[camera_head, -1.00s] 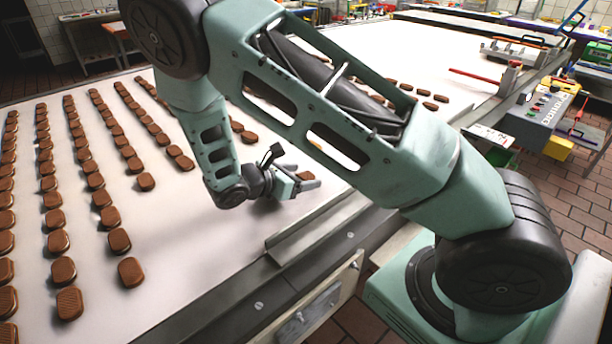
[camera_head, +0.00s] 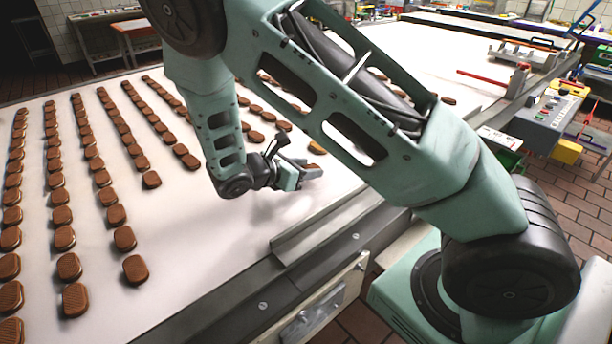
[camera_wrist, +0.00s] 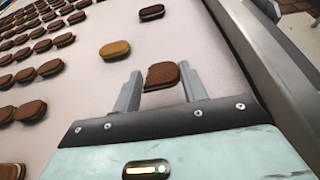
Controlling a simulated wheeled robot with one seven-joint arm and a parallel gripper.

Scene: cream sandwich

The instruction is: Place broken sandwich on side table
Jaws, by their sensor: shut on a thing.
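My gripper (camera_head: 308,167) is over the wide pale conveyor, near its metal side edge. In the wrist view its two fingers (camera_wrist: 160,75) stand on either side of a dark brown sandwich (camera_wrist: 163,77) and are shut on it. I cannot tell which piece of furniture is the side table.
Rows of brown sandwiches (camera_head: 124,238) cover the conveyor (camera_head: 215,262) at left. A lighter tan sandwich (camera_wrist: 115,49) lies just beyond my gripper, with a dark one (camera_wrist: 151,12) farther off. A metal guide rail (camera_head: 325,227) borders the belt. A control box (camera_head: 548,113) stands at right.

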